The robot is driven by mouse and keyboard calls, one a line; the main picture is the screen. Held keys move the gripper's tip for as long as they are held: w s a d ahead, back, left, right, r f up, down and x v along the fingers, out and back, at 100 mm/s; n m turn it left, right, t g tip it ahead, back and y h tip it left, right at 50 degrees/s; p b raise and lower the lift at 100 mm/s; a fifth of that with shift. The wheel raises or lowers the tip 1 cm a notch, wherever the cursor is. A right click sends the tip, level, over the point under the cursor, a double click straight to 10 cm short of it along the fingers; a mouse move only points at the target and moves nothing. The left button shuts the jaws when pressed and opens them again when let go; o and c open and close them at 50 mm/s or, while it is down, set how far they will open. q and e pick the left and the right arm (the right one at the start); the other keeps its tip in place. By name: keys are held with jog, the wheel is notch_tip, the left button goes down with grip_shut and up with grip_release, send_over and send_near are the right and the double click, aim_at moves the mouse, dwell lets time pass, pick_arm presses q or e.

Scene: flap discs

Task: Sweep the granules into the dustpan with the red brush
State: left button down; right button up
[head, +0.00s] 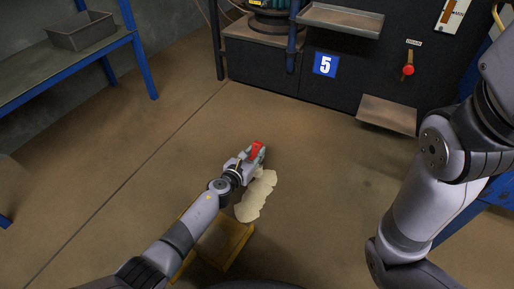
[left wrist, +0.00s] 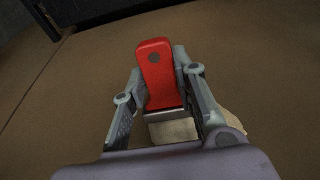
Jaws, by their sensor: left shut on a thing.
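The red brush (head: 257,150) is held in my left gripper (head: 253,158), low over the floor. In the left wrist view, the brush's red handle (left wrist: 156,70) stands between the two fingers of my left gripper (left wrist: 160,95), with a grey band and a pale part below it. A yellow dustpan-like tray (head: 238,240) lies at the near end of the patch, partly hidden by my left arm. My right arm is at the right; its gripper is out of view.
A dark machine panel with a blue number 5 sign (head: 325,65) and a red knob (head: 408,70) stands at the back. A sloping metal plate (head: 388,114) sits at its foot. A blue-legged bench with a grey bin (head: 80,32) is at left. The middle floor is clear.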

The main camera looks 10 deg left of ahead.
pick_arm(q)
jog(key=shift+s+a+p, duration=0.3)
jog(key=shift+s, duration=0.45)
jog(key=shift+s+a+p, duration=0.25)
jog(key=shift+s, duration=0.55)
jog(key=shift+s+a+p, duration=0.3)
jog(key=shift+s, duration=0.45)
jog(key=s+a, duration=0.3)
jog(key=s, duration=0.7)
jog(key=shift+a, duration=0.3)
jog(key=shift+r+p, duration=0.1)
jog(key=shift+p, duration=0.25)
notch_tip(320, 180, up, 5)
jog(key=p, duration=0.4)
jog(key=shift+p, duration=0.4)
